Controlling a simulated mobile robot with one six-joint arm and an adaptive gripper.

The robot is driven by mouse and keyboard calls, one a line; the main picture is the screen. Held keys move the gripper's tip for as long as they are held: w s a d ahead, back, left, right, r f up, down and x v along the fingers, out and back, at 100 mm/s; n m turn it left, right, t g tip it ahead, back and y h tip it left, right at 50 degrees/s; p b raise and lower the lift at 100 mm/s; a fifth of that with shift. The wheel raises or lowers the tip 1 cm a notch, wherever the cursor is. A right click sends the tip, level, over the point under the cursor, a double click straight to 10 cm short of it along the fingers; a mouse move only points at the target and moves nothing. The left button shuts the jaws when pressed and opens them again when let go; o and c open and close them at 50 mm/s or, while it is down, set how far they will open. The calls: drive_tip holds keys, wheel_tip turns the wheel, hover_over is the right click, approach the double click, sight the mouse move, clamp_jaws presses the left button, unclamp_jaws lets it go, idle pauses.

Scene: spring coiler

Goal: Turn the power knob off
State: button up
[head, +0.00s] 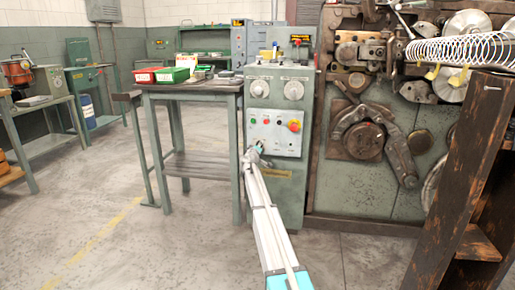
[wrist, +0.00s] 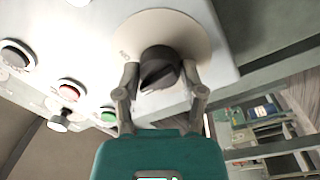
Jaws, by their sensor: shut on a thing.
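The power knob (wrist: 158,68) is a dark knob on a round pale plate (wrist: 168,25), seen close up in the wrist view. My gripper (wrist: 161,76) has one finger on each side of the knob and is shut on it. In the head view my gripper (head: 258,148) is at the lower left of the control panel (head: 274,132) on the green cabinet. The knob is mostly hidden there by the gripper.
A red switch on yellow (head: 294,125) sits on the panel's right. A red button (wrist: 71,90) and a green button (wrist: 108,115) are near my gripper. A workbench (head: 190,88) with red and green bins stands left; the coiling machine (head: 375,185) stands right. Floor is clear at left.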

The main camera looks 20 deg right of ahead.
drive_tip(key=n, duration=0.9)
drive_tip(key=shift+w+t+y, duration=0.15)
drive_tip(key=shift+t+y, duration=0.15)
drive_tip(key=shift+t, duration=0.1)
drive_tip(key=shift+n, duration=0.4)
drive_tip(key=o, duration=1.1)
drive_tip(key=shift+f, duration=0.1)
drive_tip(key=shift+o, duration=0.2)
drive_tip(key=shift+s, duration=0.2)
